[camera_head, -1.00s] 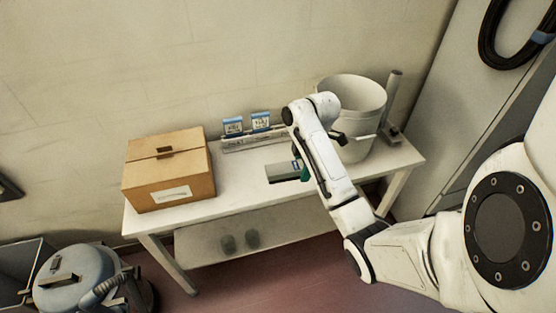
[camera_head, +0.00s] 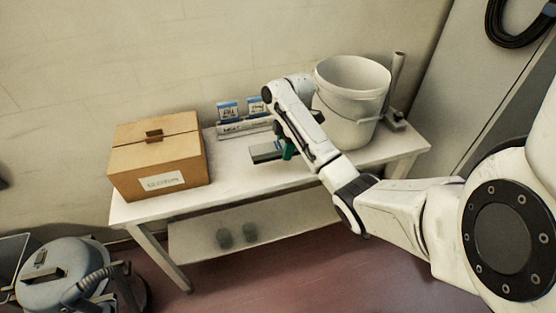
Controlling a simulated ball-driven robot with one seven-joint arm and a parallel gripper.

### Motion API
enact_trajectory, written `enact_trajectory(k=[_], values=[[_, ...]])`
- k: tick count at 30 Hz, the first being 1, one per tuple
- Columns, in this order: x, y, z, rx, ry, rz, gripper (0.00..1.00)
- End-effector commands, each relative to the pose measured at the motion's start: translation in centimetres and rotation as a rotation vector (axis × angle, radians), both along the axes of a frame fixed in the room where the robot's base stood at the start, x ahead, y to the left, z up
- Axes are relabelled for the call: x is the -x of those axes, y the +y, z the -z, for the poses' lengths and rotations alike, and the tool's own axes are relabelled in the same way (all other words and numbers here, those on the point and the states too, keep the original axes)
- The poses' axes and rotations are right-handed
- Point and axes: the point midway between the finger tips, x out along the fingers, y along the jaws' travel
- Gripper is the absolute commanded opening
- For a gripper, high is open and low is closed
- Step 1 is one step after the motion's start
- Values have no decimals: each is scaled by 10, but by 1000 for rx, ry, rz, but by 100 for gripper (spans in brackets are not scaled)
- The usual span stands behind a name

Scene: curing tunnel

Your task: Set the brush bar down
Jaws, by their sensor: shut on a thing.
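The brush bar appears to be the short grey bar (camera_head: 264,151) with a darker lower edge, over the middle of the white table. My gripper (camera_head: 288,149), partly hidden behind my own arm, is at the bar's right end and shut on it. A green part shows at the grip. The arm hides the bar's right end, and I cannot tell whether the bar touches the tabletop (camera_head: 225,183).
A cardboard box (camera_head: 158,160) stands at the table's left. A rail (camera_head: 245,127) with blue-and-white cards stands at the back. A white bucket (camera_head: 350,105) stands right of my arm. The table's front strip is clear. A grey vacuum-like machine (camera_head: 62,280) is on the floor.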

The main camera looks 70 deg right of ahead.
Motion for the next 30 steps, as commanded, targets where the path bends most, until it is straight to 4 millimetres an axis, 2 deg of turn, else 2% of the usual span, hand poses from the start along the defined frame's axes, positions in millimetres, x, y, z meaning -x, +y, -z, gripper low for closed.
enact_trajectory(k=[6, 11, 18, 30], values=[[-20, -5, 21, 3, -1, -2, 15], [-25, -7, 29, 4, -1, -1, 15], [-26, -7, 58, 3, -1, 0, 15], [-26, -7, 64, 3, -1, 0, 15]])
